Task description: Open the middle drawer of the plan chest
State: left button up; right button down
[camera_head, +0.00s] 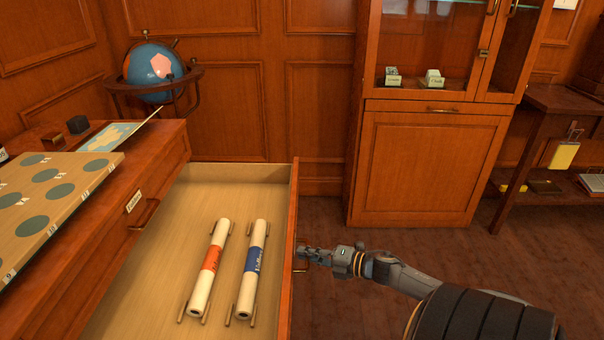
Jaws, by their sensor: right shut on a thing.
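The wooden plan chest (172,150) stands at the left. One drawer (185,235) stands far out from it, below a closed drawer with a label (133,200) and a brass handle (145,214). From this view I cannot tell how many drawers lie below. My right gripper (306,257) is at the outer face of the open drawer's front panel (293,230), shut on its handle, which is mostly hidden by the fingers and panel. My left gripper is out of view.
In the open drawer lie two rolled papers, one with a red band (211,261) and one with a blue band (254,260). A board with dark discs (45,190) lies on the chest. A globe (153,72) stands behind. A cabinet (420,165) stands beyond clear floor.

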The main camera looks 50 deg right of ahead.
jog(key=shift+f, duration=0.1)
jog(key=c, duration=1.7)
grip_release()
jog(key=v, duration=1.2)
jog(key=shift+d, duration=0.1)
